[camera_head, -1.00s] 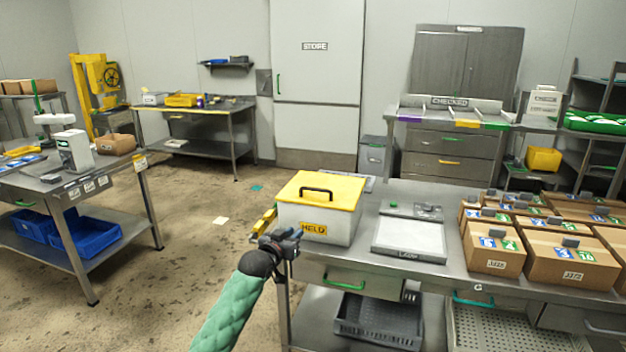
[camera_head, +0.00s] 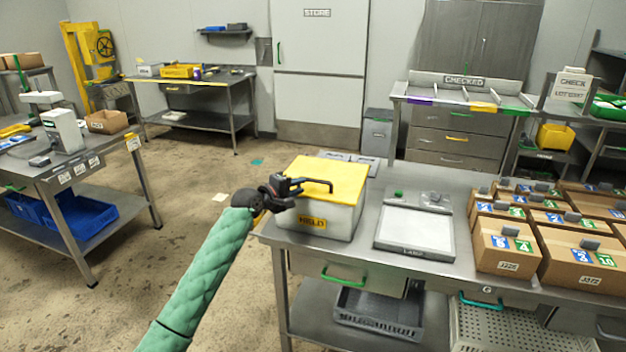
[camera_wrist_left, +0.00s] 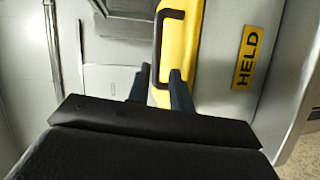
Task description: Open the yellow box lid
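The white box (camera_head: 342,222) stands at the left end of the steel table, with a HELD label on its front. Its yellow lid (camera_head: 345,171) lies flat and closed on top and carries a black bar handle (camera_head: 327,184). My left gripper (camera_head: 291,188) is over the lid's left front part, at the near end of the handle. In the left wrist view my gripper (camera_wrist_left: 156,84) has its two fingers apart, with the handle (camera_wrist_left: 157,50) lined up with the gap. I cannot tell whether the fingers reach around the handle. My right gripper is out of view.
Several cardboard cartons (camera_head: 505,248) fill the table's right side. A dark crate (camera_head: 378,312) is on the shelf below. The floor left of the table is free.

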